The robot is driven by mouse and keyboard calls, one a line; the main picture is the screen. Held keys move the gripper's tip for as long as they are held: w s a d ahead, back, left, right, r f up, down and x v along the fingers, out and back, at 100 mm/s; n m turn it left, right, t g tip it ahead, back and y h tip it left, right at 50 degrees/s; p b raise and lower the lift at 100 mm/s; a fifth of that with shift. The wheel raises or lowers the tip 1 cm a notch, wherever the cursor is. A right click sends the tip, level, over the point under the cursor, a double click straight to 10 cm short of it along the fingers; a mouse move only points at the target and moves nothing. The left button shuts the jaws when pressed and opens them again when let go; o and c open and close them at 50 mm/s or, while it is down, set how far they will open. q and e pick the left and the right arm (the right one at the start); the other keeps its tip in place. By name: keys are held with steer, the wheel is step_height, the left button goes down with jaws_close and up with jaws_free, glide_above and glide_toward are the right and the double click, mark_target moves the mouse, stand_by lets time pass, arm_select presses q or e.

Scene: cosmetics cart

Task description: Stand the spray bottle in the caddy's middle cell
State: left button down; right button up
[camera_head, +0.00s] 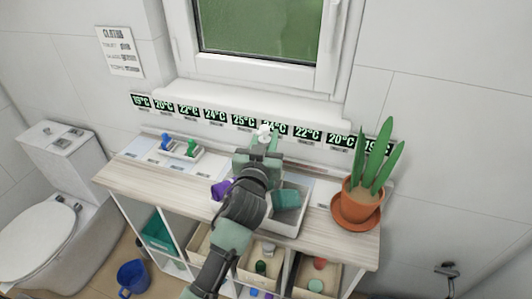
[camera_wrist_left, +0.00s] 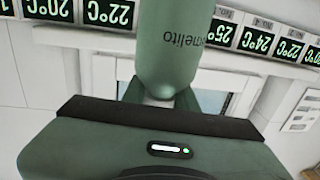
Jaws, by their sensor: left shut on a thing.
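The spray bottle is green with a white spray head (camera_head: 264,131). Its green body, with lettering, fills the upper middle of the left wrist view (camera_wrist_left: 168,50). My left gripper (camera_head: 262,153) is shut on the bottle, above the back of the counter; the bottle looks roughly upright. A white open box (camera_head: 288,228), which seems to be the caddy, stands on the counter in front of the gripper. A teal item (camera_head: 287,198) is in its right part. A purple item (camera_head: 221,189) shows at its left. My arm hides the box's middle. My right gripper is not in view.
A potted plant (camera_head: 358,200) on a saucer stands at the counter's right end. A small white tray (camera_head: 179,151) with blue and green items is at the left. Temperature displays (camera_head: 215,114) line the wall behind. The wooden counter's (camera_head: 150,183) front left is clear.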

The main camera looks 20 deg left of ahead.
arm_select(q)
steer(key=shift+f, duration=2.7)
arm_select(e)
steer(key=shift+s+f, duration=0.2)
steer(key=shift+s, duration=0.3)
arm_select(q)
steer(key=shift+f+b, duration=0.1)
steer(key=shift+b, duration=0.2)
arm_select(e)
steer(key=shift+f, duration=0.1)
arm_select(q)
steer(key=c, duration=1.1)
jaws_free()
steer(key=shift+f, duration=0.1)
steer(key=s+d+b, duration=0.1)
steer(key=s+b, duration=0.1)
steer(key=s, duration=1)
steer(key=shift+b, duration=0.3)
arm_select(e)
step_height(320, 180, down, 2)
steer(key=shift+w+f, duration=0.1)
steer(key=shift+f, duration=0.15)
